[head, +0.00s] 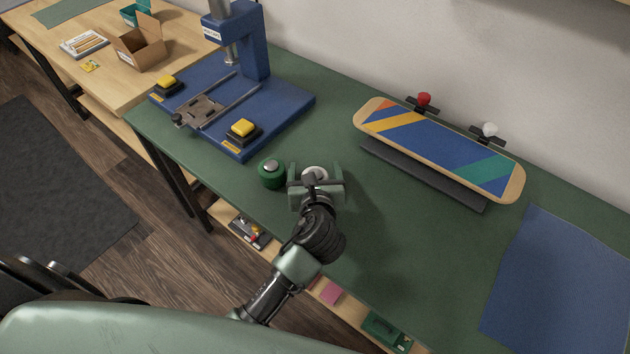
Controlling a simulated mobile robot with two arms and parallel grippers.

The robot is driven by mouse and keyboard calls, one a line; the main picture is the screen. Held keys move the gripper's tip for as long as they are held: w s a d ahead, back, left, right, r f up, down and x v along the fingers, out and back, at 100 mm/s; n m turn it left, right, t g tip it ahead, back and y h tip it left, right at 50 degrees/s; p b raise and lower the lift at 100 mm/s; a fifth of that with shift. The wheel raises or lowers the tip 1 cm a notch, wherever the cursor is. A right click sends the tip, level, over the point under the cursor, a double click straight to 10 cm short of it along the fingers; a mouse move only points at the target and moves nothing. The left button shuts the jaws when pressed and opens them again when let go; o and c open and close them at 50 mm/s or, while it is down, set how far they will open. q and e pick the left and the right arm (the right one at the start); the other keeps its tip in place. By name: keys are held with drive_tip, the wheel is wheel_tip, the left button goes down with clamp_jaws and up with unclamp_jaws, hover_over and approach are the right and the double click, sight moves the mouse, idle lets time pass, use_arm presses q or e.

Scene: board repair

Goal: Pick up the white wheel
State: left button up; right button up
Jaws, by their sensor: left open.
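My left gripper (315,184) is over the green-topped bench, its fingers apart. A pale, round thing (315,172), which looks like a white wheel, shows between the fingers. The gripper and wrist hide part of it, and I cannot tell whether the fingers touch it. Another white wheel (490,129) sits on the right truck of the skateboard (440,146), at the back of the bench. A red wheel (424,99) sits on its left truck. My right gripper is not in view.
A green round container (271,173) with a metallic top stands just left of my left gripper. A blue press (262,110) with yellow buttons is at the back left. A dark stand (422,174) lies below the skateboard. A blue mat (562,285) lies right; bench between is clear.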

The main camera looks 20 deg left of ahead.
use_arm(q)
drive_tip(key=c, duration=1.6)
drive_tip(key=shift+r, duration=0.1)
